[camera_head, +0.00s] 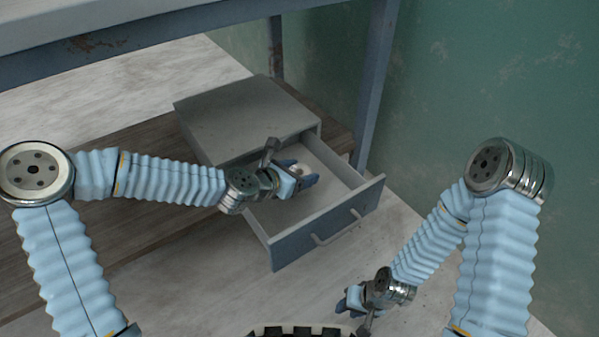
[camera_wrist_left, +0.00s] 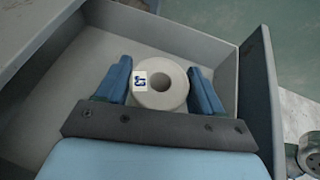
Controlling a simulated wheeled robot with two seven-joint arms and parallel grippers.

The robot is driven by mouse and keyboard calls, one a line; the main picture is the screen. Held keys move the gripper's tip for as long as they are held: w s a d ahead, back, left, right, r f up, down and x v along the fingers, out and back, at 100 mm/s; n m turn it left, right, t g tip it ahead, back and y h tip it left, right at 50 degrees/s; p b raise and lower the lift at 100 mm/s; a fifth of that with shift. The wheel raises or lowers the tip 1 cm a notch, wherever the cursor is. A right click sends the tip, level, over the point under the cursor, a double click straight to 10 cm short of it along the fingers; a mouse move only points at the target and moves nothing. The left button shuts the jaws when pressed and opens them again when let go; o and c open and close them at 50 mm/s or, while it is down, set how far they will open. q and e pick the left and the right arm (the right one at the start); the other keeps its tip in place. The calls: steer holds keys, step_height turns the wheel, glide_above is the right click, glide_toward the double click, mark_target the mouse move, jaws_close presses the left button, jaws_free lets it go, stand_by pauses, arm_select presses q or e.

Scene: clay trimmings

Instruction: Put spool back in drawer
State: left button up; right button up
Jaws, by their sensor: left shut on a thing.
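A white spool (camera_wrist_left: 173,76) with a round hole and a small blue-marked label is between the fingers of my left gripper (camera_wrist_left: 161,88). The left gripper is shut on it. In the head view the spool (camera_head: 298,169) is partly hidden by my left gripper (camera_head: 301,177), which is over the open drawer (camera_head: 335,227). The wrist view shows the grey drawer walls (camera_wrist_left: 256,85) around the spool; I cannot tell whether the spool touches the drawer floor. My right gripper (camera_head: 347,301) is low at the front right, outside the drawer and seemingly empty; its finger gap is unclear.
The drawer slides out of a grey cabinet (camera_head: 240,112) on a wooden board (camera_head: 130,225) under a blue-grey table (camera_head: 150,30). A table leg (camera_head: 374,85) stands behind the drawer. A green wall (camera_head: 500,80) is at the right. Pale floor (camera_head: 220,305) lies in front.

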arm_select(q)
steer(key=shift+f+b, duration=0.4)
steer(key=shift+f, duration=0.2)
steer(key=o, duration=1.2)
steer(key=shift+o, duration=0.2)
steer(key=shift+s+a+r+p, duration=0.1)
steer(key=shift+a+r+p, duration=0.1)
steer(key=shift+r+p, duration=0.25)
steer(key=shift+s+a+r+p, duration=0.1)
steer(key=shift+a+r+p, duration=0.05)
steer(key=shift+r+p, duration=0.3)
steer(key=p+v, duration=0.2)
steer(key=v, duration=0.9)
steer(key=shift+s+f, duration=0.1)
steer(key=shift+s, duration=0.05)
